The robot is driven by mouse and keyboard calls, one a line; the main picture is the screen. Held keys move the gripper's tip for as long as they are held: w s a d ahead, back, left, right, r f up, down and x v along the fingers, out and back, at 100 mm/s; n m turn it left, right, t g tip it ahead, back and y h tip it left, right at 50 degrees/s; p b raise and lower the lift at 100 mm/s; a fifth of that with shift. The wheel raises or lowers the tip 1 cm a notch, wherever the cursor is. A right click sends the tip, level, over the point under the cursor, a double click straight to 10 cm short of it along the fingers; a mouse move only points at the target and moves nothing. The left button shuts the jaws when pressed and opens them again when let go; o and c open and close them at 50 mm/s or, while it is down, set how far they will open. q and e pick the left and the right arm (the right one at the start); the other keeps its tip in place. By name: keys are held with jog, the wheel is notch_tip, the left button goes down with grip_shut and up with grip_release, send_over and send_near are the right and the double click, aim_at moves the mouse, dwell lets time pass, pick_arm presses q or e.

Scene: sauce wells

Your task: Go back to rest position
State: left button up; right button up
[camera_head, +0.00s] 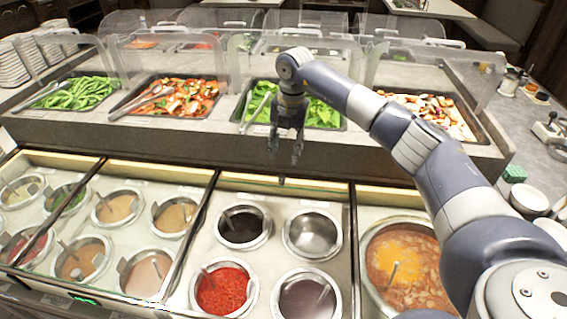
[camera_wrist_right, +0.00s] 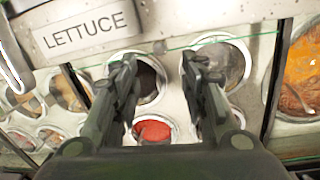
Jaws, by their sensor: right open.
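My right gripper (camera_head: 286,152) hangs open and empty at the end of my right arm, which comes in from the right. It is above the front edge of the salad counter, in front of the tray of green leaves. In the right wrist view its two fingers (camera_wrist_right: 165,90) are apart with nothing between them. They point toward the sauce wells, with a dark sauce well (camera_wrist_right: 147,85) and a red sauce well (camera_wrist_right: 153,130) behind them. My left gripper is not in either view.
Sauce wells fill the front: dark sauce (camera_head: 243,226), an empty-looking metal well (camera_head: 312,233), red sauce (camera_head: 222,289) and a large soup pot (camera_head: 405,262). Clear covers (camera_head: 190,65) stand over the salad trays. A LETTUCE label (camera_wrist_right: 85,33) is close to the wrist camera. Plates (camera_head: 12,65) are stacked at left.

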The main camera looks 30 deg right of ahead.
notch_tip(320, 180, up, 2)
jog(key=shift+d+r, duration=0.1)
dwell(0.5)
